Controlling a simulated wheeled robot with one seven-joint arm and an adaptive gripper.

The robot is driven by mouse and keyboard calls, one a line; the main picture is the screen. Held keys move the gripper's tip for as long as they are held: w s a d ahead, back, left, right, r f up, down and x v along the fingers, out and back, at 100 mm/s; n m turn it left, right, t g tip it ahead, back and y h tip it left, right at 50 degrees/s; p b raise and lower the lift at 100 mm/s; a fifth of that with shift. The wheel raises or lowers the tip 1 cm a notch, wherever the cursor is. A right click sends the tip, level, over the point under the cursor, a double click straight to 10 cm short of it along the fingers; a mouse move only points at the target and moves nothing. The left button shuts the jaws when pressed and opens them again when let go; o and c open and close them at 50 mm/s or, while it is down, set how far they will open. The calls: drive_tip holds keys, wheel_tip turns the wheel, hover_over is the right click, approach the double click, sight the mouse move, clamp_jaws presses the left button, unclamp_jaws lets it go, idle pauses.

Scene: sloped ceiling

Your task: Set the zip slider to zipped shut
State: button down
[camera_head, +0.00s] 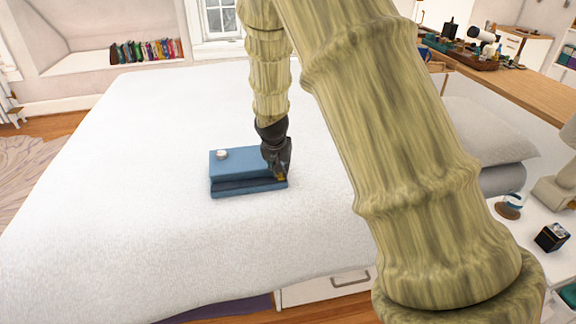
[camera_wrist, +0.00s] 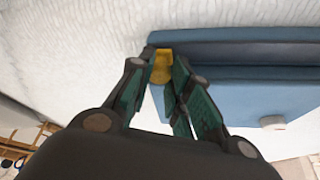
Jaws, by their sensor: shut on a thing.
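A blue zip case (camera_head: 238,165) lies on the white bed, with a dark groove along its front side; it also shows in the wrist view (camera_wrist: 240,98). The zip slider (camera_wrist: 162,66) is a small yellow piece at the left end of the groove in the wrist view. In the head view it is at the case's right front corner, by my fingertips. My gripper (camera_head: 280,172) is shut on the slider; its fingers (camera_wrist: 164,82) partly cover it in the wrist view. A small white round piece (camera_head: 222,154) sits on top of the case.
The white bed (camera_head: 120,170) is broad and clear around the case. Grey pillows (camera_head: 490,135) lie at the right. A wooden counter with several items (camera_head: 530,90) stands beyond them, and a row of books (camera_head: 146,50) is at the back left.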

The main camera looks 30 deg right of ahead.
drive_tip(key=c, duration=1.3)
unclamp_jaws()
drive_tip(key=shift+o, duration=0.2)
drive_tip(key=v, duration=1.2)
